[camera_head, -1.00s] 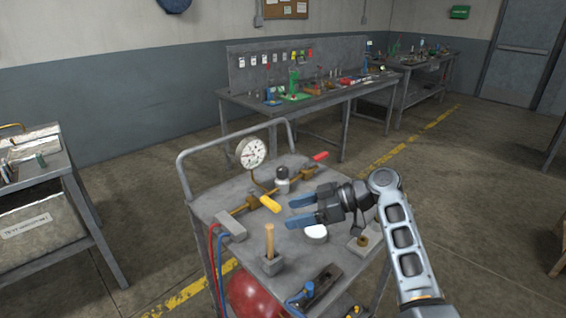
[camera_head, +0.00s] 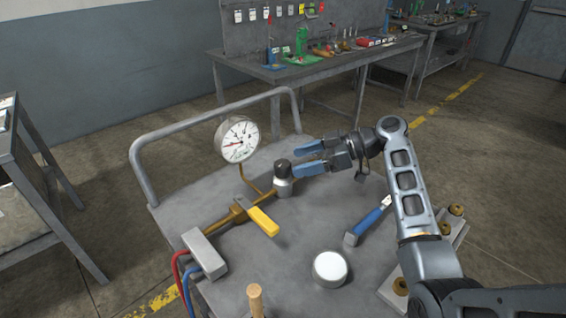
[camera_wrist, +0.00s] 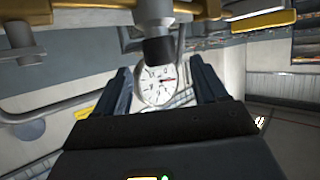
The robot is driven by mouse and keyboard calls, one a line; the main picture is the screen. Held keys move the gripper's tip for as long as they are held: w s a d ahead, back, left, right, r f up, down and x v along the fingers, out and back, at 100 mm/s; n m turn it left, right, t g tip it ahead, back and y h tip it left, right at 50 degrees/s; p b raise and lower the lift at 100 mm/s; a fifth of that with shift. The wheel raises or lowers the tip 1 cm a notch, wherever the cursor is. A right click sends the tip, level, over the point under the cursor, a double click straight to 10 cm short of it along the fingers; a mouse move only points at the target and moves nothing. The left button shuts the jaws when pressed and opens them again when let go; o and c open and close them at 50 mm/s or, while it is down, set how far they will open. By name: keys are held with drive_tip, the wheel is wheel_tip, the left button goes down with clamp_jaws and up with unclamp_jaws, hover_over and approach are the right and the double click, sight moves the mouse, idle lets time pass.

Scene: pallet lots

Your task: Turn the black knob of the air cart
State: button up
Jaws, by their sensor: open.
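The air cart (camera_head: 290,245) stands in front of me with a brass pipe along its top. The black knob (camera_head: 280,168) sits on a pale metal body on that pipe. In the wrist view the black knob (camera_wrist: 158,51) shows above the round gauge, in the gap between my fingers or just beyond it. My gripper (camera_head: 301,159) is open, with its blue fingertips level and just right of the knob. Contact with the knob cannot be made out. A white pressure gauge (camera_head: 239,139) stands behind the pipe, its needle pointing left in the head view.
A yellow lever (camera_head: 262,221) sits on the pipe left of the knob. A blue-handled tool (camera_head: 368,221), a white round lid (camera_head: 330,268) and a block with brass fittings (camera_head: 455,211) lie on the cart. A tubular rail (camera_head: 205,121) rises at the cart's back. A workbench (camera_head: 320,60) stands beyond.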

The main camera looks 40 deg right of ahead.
sight(290, 166)
drive_tip(key=shift+p+x, duration=0.35)
drive_tip(key=shift+x, duration=2.65)
drive_tip(key=c, duration=1)
drive_tip(key=shift+o, duration=0.2)
drive_tip(key=shift+s+a+m+t+h, duration=0.1)
drive_tip(key=shift+a+m+t+h, duration=0.1)
drive_tip(key=shift+m+t+h, duration=0.45)
drive_tip(key=shift+d+m+t+h, duration=0.2)
drive_tip(key=shift+m+t+h, duration=0.55)
drive_tip(key=shift+m+h, duration=0.8)
drive_tip(key=o, duration=1)
drive_tip(key=shift+c, duration=0.2)
